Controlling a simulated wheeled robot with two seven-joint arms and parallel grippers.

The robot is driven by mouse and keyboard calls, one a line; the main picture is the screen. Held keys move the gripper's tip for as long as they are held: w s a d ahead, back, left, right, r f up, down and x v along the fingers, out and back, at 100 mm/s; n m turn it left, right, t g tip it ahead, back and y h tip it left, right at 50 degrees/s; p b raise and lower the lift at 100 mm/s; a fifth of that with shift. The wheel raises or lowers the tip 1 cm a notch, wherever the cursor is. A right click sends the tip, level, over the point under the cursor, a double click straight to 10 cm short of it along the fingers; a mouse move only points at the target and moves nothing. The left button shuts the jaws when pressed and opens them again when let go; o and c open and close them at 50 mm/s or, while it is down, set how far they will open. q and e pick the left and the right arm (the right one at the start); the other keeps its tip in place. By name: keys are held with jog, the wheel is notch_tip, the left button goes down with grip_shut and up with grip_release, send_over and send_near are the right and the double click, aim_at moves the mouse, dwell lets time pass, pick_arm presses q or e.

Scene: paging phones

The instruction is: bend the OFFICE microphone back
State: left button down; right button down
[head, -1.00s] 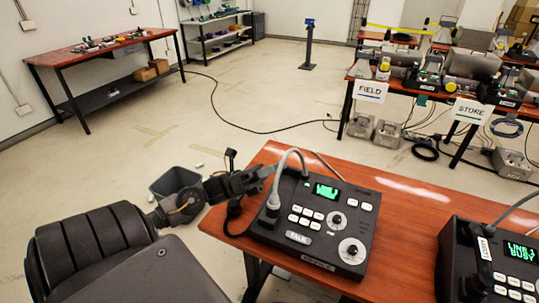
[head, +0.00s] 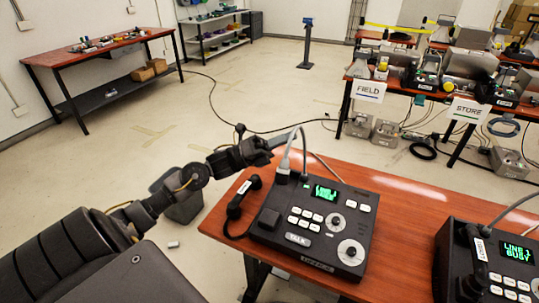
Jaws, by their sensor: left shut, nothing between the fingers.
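The OFFICE phone (head: 330,228) is a dark desk unit on the near red table, with its label on the front edge. Its grey gooseneck microphone (head: 286,162) rises from the back, curves over at the top and hangs down, its thick head in front of the neck, over the unit's back left. My left gripper (head: 292,138) is shut and empty. It reaches in from the left at the upper bend of the gooseneck, and I cannot tell whether it touches. My right gripper is not in view.
A second phone (head: 490,262) with its own gooseneck and a LINE BUSY screen stands at the right of the near table (head: 405,212). A grey bin (head: 180,205) is on the floor behind my left arm. FIELD and STORE desks are at the back right.

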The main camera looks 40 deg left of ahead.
pick_arm(q)
jog(key=w+a+r+n+y, duration=0.2)
jog(key=w+r+n+y, duration=0.1)
jog(key=w, duration=0.5)
jog(key=shift+w+r+n+p, duration=0.35)
jog(key=shift+n+p, duration=0.1)
jog(key=shift+n, duration=0.35)
jog(key=shift+a, duration=0.1)
jog(key=s+a+f+b, duration=0.5)
jog(key=s+a+b, duration=0.1)
jog(key=s, duration=0.4)
jog(key=shift+s+a+f, duration=0.15)
jog(key=shift+f, duration=0.05)
